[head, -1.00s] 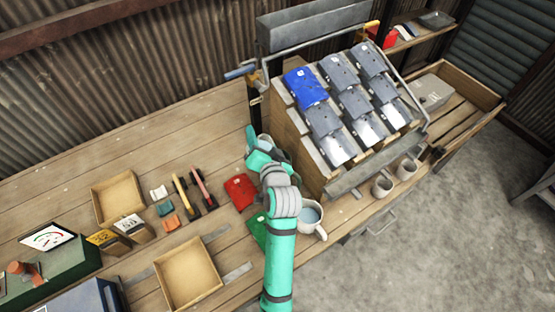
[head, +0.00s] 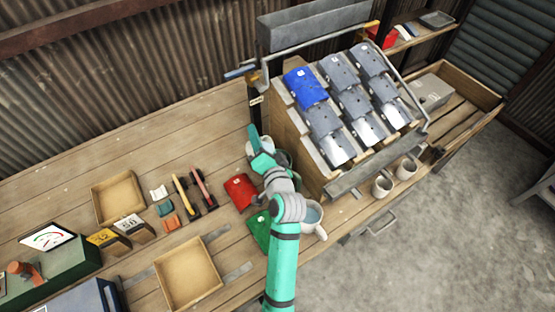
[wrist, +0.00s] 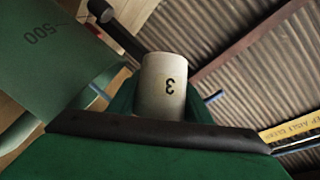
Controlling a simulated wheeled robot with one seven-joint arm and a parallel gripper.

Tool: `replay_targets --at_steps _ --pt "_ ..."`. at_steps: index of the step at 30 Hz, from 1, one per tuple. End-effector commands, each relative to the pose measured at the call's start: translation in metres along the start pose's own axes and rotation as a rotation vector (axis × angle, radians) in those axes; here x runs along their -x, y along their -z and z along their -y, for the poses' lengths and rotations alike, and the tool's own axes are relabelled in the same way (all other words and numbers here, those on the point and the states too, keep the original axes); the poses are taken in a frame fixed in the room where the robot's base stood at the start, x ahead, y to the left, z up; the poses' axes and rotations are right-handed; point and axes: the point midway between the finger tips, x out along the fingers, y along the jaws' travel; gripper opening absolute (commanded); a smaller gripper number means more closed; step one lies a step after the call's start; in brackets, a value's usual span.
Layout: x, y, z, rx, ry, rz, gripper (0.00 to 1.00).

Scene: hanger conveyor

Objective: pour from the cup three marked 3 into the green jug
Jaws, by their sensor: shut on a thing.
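The pale cup three (wrist: 160,75) sits between the fingers of my gripper (wrist: 162,112) in the wrist view. The green jug (wrist: 45,60), marked 500, is close at the left in the wrist view. In the head view it is largely hidden behind my arm. The cup's mouth and any stream cannot be seen.
A large mug of bluish liquid (head: 313,216) stands right beside my arm. The rack of grey and blue pouches (head: 330,105) rises just right of the gripper. A red pouch (head: 240,190) and a green pouch (head: 258,230) lie nearby. The bench's back left is clear.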

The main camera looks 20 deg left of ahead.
Motion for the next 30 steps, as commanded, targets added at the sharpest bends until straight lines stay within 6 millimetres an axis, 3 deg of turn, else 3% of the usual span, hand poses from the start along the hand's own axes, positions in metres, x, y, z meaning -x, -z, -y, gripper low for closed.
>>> replay_targets --at_steps 30 --pt "0.0008 0.0005 -0.0011 -0.089 0.049 -0.02 0.2"
